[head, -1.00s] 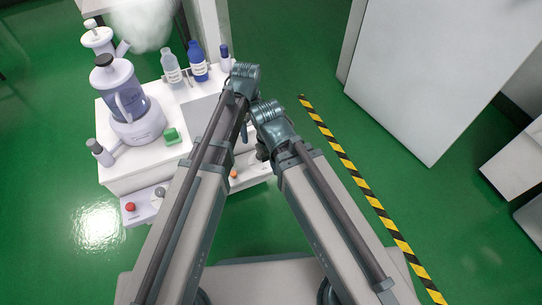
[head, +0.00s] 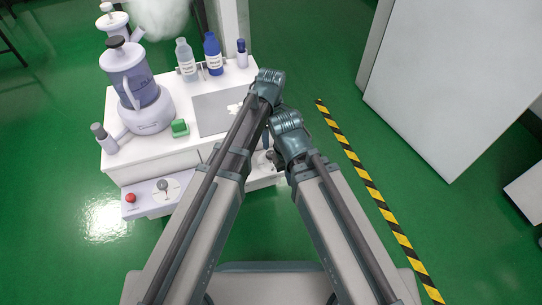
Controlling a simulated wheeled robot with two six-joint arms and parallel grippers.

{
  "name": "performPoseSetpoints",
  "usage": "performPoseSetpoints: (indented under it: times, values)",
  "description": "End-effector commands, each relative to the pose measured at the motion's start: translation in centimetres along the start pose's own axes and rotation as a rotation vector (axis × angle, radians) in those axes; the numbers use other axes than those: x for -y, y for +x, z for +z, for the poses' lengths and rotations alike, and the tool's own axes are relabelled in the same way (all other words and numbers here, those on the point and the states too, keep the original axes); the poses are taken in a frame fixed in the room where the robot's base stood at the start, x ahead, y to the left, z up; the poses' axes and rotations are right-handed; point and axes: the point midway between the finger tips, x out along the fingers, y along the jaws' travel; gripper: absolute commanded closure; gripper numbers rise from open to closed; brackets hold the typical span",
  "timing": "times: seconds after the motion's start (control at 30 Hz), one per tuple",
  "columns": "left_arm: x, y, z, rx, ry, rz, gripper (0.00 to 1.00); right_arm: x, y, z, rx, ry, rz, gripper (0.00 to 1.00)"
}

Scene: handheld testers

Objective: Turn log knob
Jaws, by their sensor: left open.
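A grey knob (head: 163,185) sits on a white dial plate on the sloped front panel (head: 150,206) of the white bench unit, beside a red button (head: 130,198). I cannot read its label, so I cannot tell whether it is the log knob. My left arm covers the panel's middle. My left gripper (head: 270,155) is small and mostly hidden between my two arms, near the unit's right front edge. It is open and apart from the grey knob. My right gripper is hidden behind my arm.
On the unit's white top (head: 124,168) stand a blender-like device (head: 135,88), a green block (head: 180,128), a grey-capped bottle (head: 104,138), a clear bottle (head: 186,60) and a blue bottle (head: 213,54). Yellow-black tape (head: 365,185) marks the green floor at right.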

Motion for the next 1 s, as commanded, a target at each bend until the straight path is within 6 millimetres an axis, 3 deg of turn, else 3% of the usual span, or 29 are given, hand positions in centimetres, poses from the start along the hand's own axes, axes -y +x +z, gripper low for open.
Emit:
performPoseSetpoints:
  times: [0.03,0.53,0.7,1.0]
  values:
    - [0.0,1.5,0.0,0.0,0.0,0.0,0.24,0.2,1.5,-0.1,-0.001,-0.001,0.0,1.0]
    - [0.0,8.1,0.0,0.0,0.0,0.0,0.24,1.0,8.0,-0.6,-0.004,-0.007,-0.007,1.0]
    - [0.0,9.0,0.0,0.0,0.0,0.0,0.24,1.1,8.9,-0.6,-0.004,-0.004,-0.007,1.0]
    - [0.0,8.9,0.0,0.0,0.0,0.0,0.24,1.1,8.8,-0.6,-0.004,-0.003,-0.007,1.0]
